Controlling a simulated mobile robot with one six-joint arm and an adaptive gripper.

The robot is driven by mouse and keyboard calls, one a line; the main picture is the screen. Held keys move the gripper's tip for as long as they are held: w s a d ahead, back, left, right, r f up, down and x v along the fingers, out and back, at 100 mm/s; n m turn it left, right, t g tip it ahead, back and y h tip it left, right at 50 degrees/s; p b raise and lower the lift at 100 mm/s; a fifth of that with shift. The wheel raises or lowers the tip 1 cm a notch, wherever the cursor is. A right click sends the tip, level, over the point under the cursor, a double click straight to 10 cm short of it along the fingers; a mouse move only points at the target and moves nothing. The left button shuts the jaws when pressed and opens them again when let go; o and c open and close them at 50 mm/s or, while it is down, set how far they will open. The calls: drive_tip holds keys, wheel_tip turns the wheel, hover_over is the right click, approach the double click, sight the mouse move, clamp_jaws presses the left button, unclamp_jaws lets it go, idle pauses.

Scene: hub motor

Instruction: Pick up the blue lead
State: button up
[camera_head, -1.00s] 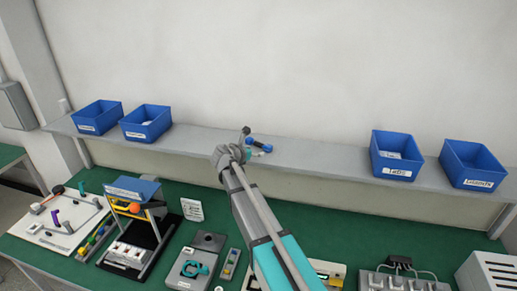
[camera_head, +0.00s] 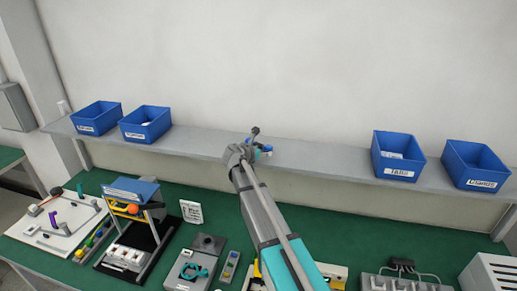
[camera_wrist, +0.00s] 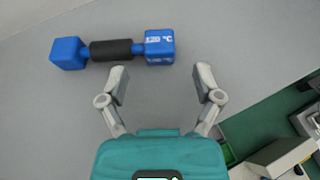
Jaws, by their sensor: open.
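The blue lead (camera_wrist: 110,49) lies on the grey shelf in the wrist view. It has two blue block ends and a black middle, and its right end is marked 120 °C. My gripper (camera_wrist: 161,78) is open and empty, its fingertips apart from the lead. The lead lies beyond the fingertips, mostly toward the upper left, with its right end ahead of the gap. In the head view my gripper (camera_head: 259,151) is over the shelf and largely hidden by my wrist. Only a small blue part of the lead (camera_head: 268,148) shows beside it.
Blue bins stand on the shelf (camera_head: 320,157), two at the left (camera_head: 146,124) and two at the right (camera_head: 397,157). The shelf between them is otherwise clear. Below is a green bench (camera_head: 390,243) with a stand (camera_head: 133,225), a white board (camera_head: 58,229) and several fixtures.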

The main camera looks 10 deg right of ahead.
drive_tip(key=shift+x, duration=1.05)
drive_tip(key=shift+a, duration=0.1)
clamp_jaws()
